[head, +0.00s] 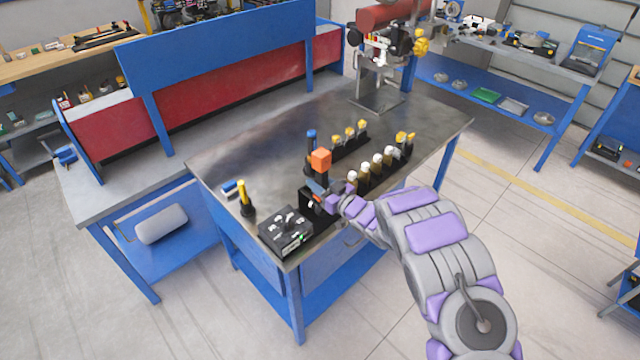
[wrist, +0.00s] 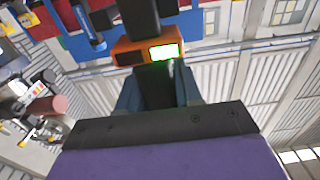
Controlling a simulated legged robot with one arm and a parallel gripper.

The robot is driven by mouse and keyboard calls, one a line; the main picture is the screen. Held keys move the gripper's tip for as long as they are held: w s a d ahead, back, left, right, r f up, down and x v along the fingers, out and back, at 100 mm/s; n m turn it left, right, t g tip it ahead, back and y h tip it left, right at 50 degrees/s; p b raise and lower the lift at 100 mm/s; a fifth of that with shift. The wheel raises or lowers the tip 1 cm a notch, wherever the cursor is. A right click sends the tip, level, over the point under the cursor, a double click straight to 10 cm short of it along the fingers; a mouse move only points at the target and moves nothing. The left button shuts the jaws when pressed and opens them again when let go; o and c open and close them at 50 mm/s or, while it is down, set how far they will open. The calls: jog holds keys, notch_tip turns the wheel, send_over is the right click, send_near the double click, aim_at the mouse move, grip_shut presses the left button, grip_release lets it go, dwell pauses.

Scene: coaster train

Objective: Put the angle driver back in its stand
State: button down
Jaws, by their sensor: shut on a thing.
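The angle driver has an orange block (head: 320,160) on a black body, and it is upright over the near part of the metal-topped bench. In the wrist view, its orange band with a lit green display (wrist: 148,52) faces me. My gripper (head: 318,190) is shut on the black body (wrist: 156,85) just below the orange band. A black box-shaped holder (head: 312,208) is right below and beside my gripper. I cannot tell whether it is the stand, or whether the driver's lower end touches it; my fingers hide that end.
A blue-topped tool (head: 311,140) stands close behind the driver. Rows of white-topped (head: 364,173) and yellow-topped (head: 349,132) tools stand to the right. A black box with small parts (head: 286,230) and a yellow-handled tool (head: 244,194) are to the left. The back left benchtop is clear.

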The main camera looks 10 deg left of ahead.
jog(key=shift+x, duration=1.25)
jog(key=shift+w+d+r+p, duration=0.1)
jog(key=shift+d+r+p, duration=0.05)
jog(key=shift+d+p, duration=0.15)
jog(key=shift+f+b, duration=0.3)
jog(key=shift+f, duration=0.5)
dwell(1.6)
jog(key=c, duration=0.7)
grip_release()
jog(key=shift+f, duration=0.1)
